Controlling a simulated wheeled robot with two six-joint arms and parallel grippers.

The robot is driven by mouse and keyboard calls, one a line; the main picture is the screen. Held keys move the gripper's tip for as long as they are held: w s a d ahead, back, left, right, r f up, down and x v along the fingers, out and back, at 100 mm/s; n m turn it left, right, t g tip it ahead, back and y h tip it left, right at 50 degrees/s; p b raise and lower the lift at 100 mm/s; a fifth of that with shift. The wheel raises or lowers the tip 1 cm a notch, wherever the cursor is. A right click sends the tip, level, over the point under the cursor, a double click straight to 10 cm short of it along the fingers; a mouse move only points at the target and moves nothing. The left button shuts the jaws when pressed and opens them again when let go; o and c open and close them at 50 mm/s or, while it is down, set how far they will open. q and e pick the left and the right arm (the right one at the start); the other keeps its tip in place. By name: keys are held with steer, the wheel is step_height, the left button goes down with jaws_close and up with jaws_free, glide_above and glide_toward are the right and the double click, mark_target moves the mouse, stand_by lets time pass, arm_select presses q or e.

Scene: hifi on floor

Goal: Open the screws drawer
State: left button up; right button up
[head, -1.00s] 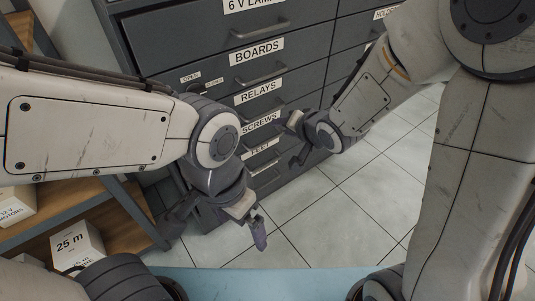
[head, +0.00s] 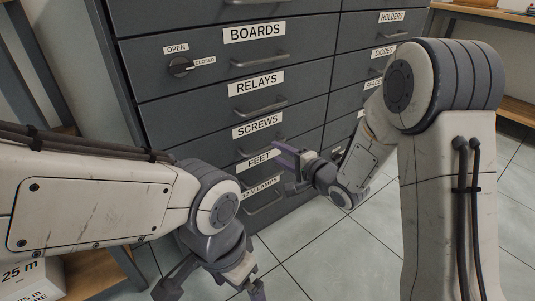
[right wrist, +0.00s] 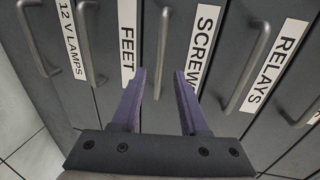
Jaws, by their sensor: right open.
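The screws drawer (head: 225,148) is shut in the left column of a dark grey cabinet, between the relays and feet drawers. Its white SCREWS label (head: 257,125) also shows in the right wrist view (right wrist: 205,45). In that view its bar handle (right wrist: 164,45) runs between the two purple fingertips of my open right gripper (right wrist: 160,74). I cannot tell whether the fingers touch it. In the head view the right gripper (head: 284,166) partly hides the handle's right end. My left gripper (head: 212,289) is open and empty, low in front of the cabinet.
A dial (head: 180,67) on the boards drawer points toward CLOSED. The feet handle (right wrist: 86,45) and relays handle (right wrist: 248,65) flank the screws handle. A shelf with a white box (head: 32,280) stands at the left. Tiled floor (head: 315,245) lies clear in front.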

mark_target(268, 148)
steer(key=shift+b+x, duration=1.2)
steer(key=shift+x, duration=2)
jaws_close()
